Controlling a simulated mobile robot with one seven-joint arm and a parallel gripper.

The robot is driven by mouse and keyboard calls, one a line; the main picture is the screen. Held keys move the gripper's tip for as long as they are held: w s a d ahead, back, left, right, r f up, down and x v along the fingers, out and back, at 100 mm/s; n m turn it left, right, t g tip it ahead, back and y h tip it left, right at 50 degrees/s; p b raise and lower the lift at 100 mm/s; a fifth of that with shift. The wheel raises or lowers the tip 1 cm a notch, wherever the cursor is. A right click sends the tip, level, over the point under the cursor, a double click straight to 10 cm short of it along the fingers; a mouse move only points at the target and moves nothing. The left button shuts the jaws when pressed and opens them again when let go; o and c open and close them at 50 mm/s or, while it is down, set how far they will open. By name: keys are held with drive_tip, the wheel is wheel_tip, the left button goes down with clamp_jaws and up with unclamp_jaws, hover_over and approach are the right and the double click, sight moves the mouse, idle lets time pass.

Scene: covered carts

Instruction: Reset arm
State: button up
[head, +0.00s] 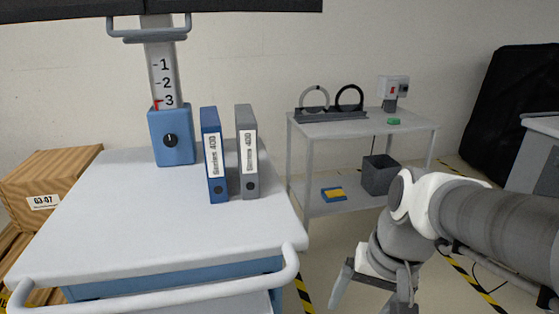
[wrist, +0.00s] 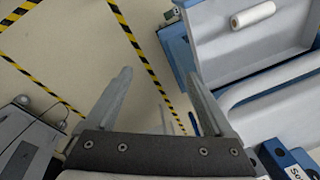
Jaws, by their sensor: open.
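My gripper (head: 368,304) hangs at the bottom right of the head view, beside the right front corner of the white-topped cart (head: 120,225). It is over the floor and apart from the cart. My arm reaches in from the right edge of the head view, bent downward at the wrist.
A blue binder (head: 213,155) and a grey binder (head: 247,150) stand upright on the cart. A grey shelf table (head: 350,128) is behind, with a dark bin (head: 379,176). Wooden crates (head: 50,178) stand left. The wrist view shows a white roll (wrist: 253,15) on a light surface.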

drive_tip(key=s+r+n+t+p, duration=0.1)
drive_tip(key=r+t+p, duration=0.1)
drive_tip(key=r+p, duration=0.6)
drive_tip(key=s+d+r+n+t+h+p, duration=0.1)
drive_tip(key=s+r+n+p, duration=0.1)
drive_tip(key=r+p, duration=0.6)
wheel_tip(320, 180, up, 6)
drive_tip(key=shift+s+d+f+t, duration=0.1)
drive_tip(key=shift+s+d+t, duration=0.1)
drive_tip(key=shift+t, duration=0.2)
drive_tip(key=shift+a+f, duration=0.1)
drive_tip(key=c, duration=0.6)
drive_tip(key=shift+a, duration=0.15)
